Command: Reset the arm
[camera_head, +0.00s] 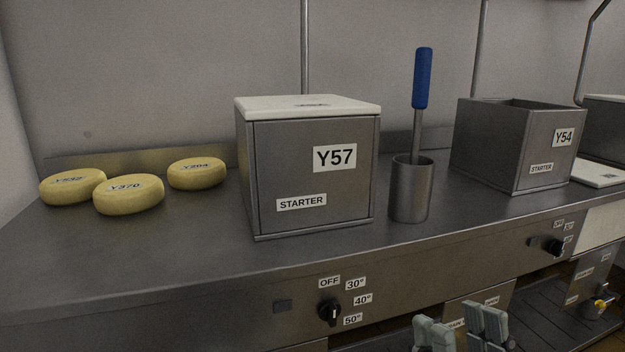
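My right gripper (461,329) shows at the bottom edge, right of centre, in front of and below the counter's front edge. Its two grey fingers stand apart with a gap between them, and I see nothing in the gap. The rest of my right arm is below the picture. My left gripper is not in this view.
A steel counter (130,245) carries three yellow cheeses (129,195), a lidded Y57 starter box (285,165), a steel cup (410,190) with a blue-handled tool (423,78), and an open Y54 box (490,150). A dial (330,311) is on the counter's front.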

